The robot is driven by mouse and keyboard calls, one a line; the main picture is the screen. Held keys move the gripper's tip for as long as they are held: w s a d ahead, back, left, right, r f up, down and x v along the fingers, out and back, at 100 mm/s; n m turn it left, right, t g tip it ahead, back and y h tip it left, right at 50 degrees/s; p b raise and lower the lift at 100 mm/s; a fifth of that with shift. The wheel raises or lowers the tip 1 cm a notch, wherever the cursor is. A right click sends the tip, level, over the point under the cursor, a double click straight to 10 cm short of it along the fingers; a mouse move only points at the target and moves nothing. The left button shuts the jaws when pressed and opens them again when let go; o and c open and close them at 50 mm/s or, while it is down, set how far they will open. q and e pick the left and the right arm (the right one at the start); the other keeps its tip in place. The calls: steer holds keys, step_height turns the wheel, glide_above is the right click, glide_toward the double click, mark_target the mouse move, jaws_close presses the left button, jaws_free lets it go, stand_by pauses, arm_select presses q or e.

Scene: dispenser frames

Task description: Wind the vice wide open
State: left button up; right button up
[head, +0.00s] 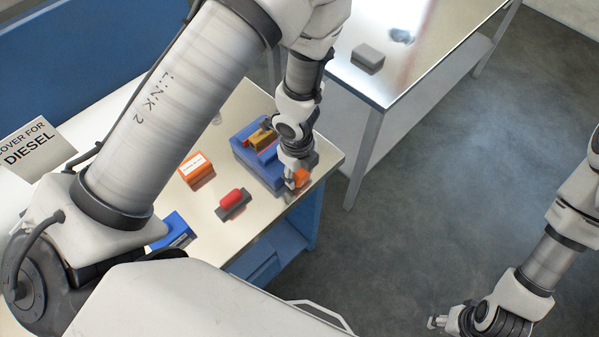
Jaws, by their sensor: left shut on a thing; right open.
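The blue vice (243,151) stands near the right end of the metal-topped bench. A yellow-brown block (261,139) sits at its jaws; I cannot tell whether it is clamped. An orange handle part (302,177) shows at the vice's near right end. My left gripper (292,181) reaches down over this end and is shut on the orange handle. My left wrist hides part of the vice, so the jaw gap is hard to judge. My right gripper (437,322) is open and empty, low over the floor at the bottom right, well away from the vice.
On the bench (268,218) lie an orange box with a white label (194,171), a red-handled dark block (233,202) and a blue box (174,232). A sign (30,148) stands left. A second table (411,75) behind carries a grey block (368,59). Open floor lies right.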

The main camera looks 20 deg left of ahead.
arm_select(q)
steer(key=shift+s+a+f+t+h+b, duration=0.2)
steer(key=shift+t+b, duration=0.65)
steer(key=shift+b, duration=3.15)
steer(key=shift+d+f+t+h+b, duration=0.1)
steer(key=shift+t+h+b, duration=0.5)
steer(key=shift+b, duration=3.4)
steer(key=shift+s+a+f+t+b, duration=0.1)
steer(key=shift+t+b, duration=0.95)
steer(key=shift+b, duration=2.95)
steer(key=shift+r, duration=0.3)
steer(key=o, duration=1.2)
steer(key=shift+c, duration=0.2)
